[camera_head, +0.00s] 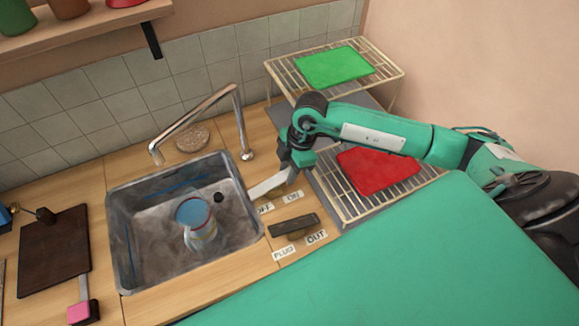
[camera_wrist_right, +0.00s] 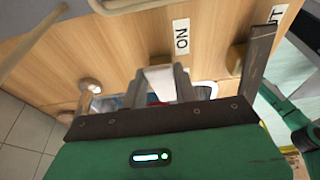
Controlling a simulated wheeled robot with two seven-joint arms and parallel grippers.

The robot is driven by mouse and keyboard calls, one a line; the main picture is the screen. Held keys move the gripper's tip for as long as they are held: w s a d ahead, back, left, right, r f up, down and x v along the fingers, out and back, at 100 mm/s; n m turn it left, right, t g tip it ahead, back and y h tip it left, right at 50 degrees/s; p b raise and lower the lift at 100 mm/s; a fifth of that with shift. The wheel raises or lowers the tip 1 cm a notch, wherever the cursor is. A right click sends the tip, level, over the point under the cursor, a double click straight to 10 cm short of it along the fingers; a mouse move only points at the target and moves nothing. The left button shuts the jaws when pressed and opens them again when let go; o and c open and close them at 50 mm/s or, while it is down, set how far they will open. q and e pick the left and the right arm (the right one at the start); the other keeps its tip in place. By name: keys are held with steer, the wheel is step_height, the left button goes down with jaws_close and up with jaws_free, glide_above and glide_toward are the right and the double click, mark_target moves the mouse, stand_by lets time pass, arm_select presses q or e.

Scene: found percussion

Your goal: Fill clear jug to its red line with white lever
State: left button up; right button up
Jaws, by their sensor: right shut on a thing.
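The clear jug (camera_head: 201,232) stands in the metal sink (camera_head: 116,240), with a bluish round top. Its red line and water level are too small to read. The white lever (camera_head: 266,186) lies at the sink's right edge, near the OFF label (camera_head: 265,208) and ON label (camera_head: 293,196). My right gripper (camera_head: 290,168) is shut on the lever's right part. In the right wrist view the white lever (camera_wrist_right: 160,80) sits between the fingers, beside the ON label (camera_wrist_right: 181,38). My left gripper is not in view.
The bent tap (camera_head: 190,118) reaches over the sink's back left; no stream is discernible. A dark handle (camera_head: 294,226) lies by the PLUG label (camera_head: 283,253) and OUT label (camera_head: 316,237). Wire racks hold a green cloth (camera_head: 333,66) and a red cloth (camera_head: 377,171). A dark board (camera_head: 55,252) lies left.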

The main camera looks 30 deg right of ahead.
steer(key=o, duration=1)
steer(key=b+v, duration=0.3)
steer(key=v, duration=1.1)
steer(key=shift+a, duration=0.15)
steer(key=shift+s+f, duration=0.1)
